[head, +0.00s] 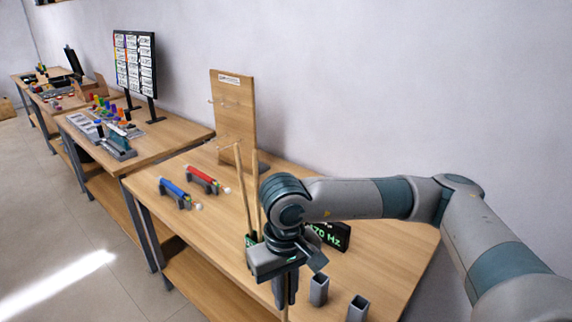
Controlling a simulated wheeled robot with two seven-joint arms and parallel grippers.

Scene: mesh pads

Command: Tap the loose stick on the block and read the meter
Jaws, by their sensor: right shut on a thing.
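My right gripper (285,304) points down over the near part of the table and is shut on a thin, pale wooden stick (284,315), whose lower end shows below the fingers. Two more wooden sticks, a left one (242,185) and a right one (256,185), rise nearly upright behind the gripper. A small dark piece with green marks (250,240) is at their lower end. The black meter (335,236) shows green digits ending in "70 Hz"; my arm covers its left part. I cannot make out which thing is the block. My left gripper is out of view.
Two grey square tubes, one nearer the gripper (319,290) and one to its right (357,308), stand at the near edge. A blue cylinder (174,188) and a red cylinder (202,175) lie on stands. A wooden board (232,115) stands at the back.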

